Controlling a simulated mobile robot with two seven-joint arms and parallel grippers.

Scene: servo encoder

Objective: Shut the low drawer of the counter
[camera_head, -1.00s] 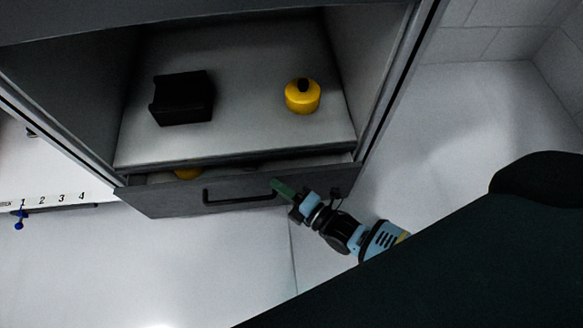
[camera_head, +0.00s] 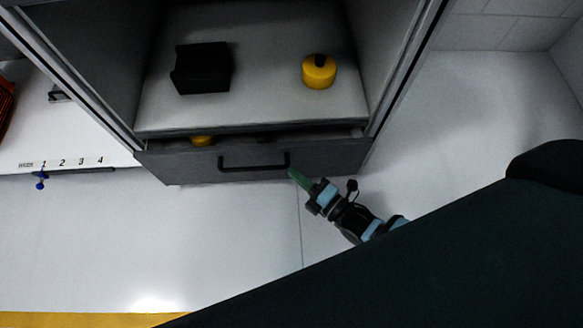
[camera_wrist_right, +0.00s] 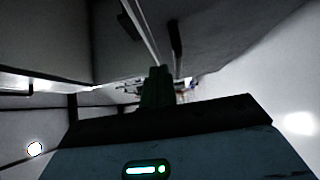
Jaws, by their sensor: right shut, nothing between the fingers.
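The low drawer (camera_head: 200,165) of the counter has a dark front with a black bar handle (camera_head: 254,166). It stands partly open, with a narrow gap behind its front in which a yellow thing (camera_head: 203,141) shows. My right gripper (camera_head: 296,177), with green fingers, is shut and empty. Its tips are at the right end of the handle, close to the drawer front; I cannot tell whether they touch. In the right wrist view the shut green fingers (camera_wrist_right: 157,88) point along a dark surface. My left gripper is not in view.
Above the drawer, an open shelf (camera_head: 265,105) of the counter holds a black block (camera_head: 202,68) and a yellow round container (camera_head: 319,71). A white board with numbers (camera_head: 75,140) is at the left. The floor in front and to the right is clear.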

